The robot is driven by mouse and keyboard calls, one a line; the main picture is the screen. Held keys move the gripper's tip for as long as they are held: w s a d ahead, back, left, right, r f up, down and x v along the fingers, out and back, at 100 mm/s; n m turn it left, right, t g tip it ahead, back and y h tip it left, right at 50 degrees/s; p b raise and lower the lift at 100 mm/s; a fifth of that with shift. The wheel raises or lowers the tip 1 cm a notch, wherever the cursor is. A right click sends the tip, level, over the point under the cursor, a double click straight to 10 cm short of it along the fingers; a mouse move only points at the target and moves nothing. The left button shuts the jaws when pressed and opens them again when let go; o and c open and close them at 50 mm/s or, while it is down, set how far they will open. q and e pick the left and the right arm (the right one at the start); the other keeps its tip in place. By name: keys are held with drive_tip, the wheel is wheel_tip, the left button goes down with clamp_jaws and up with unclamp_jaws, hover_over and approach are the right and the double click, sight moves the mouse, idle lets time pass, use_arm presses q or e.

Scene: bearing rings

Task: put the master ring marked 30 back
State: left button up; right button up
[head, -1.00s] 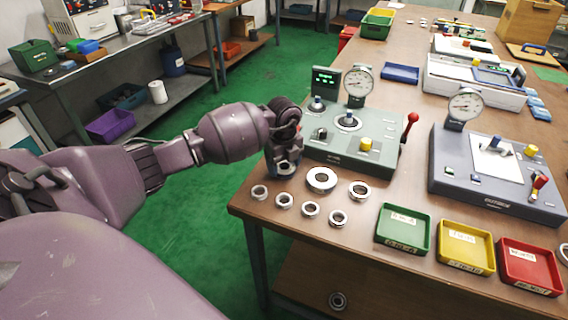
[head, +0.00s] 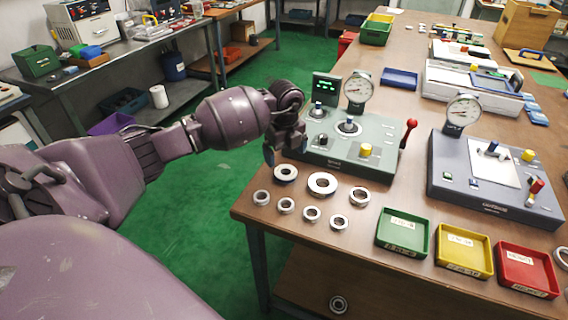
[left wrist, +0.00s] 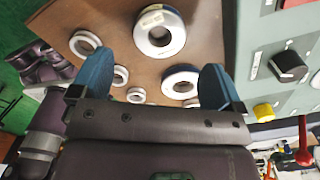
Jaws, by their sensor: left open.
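A thick metal ring (head: 285,173) lies flat on the bench, just in front of the grey-green gauge stand (head: 348,150). In the left wrist view a ring (left wrist: 160,34) carries a pale label; its marking is not readable. It seems to be the same ring. My left gripper (head: 284,148) is above and behind this ring, clear of it. Its blue fingers (left wrist: 158,62) are wide apart with nothing between them. Another large ring (head: 322,184) lies to the right. My right gripper is not in view.
Several smaller rings lie in front, one at the left (head: 262,198) and one at the right (head: 359,196). Green (head: 403,249), yellow (head: 464,267) and red (head: 527,286) trays stand to the right. A blue-grey gauge stand (head: 480,205) is behind them.

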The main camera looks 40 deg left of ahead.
use_arm(q)
wheel_tip(320, 180, up, 6)
drive_tip(key=shift+f+p, duration=0.1)
drive_tip(key=shift+p, duration=0.25)
idle(0.4)
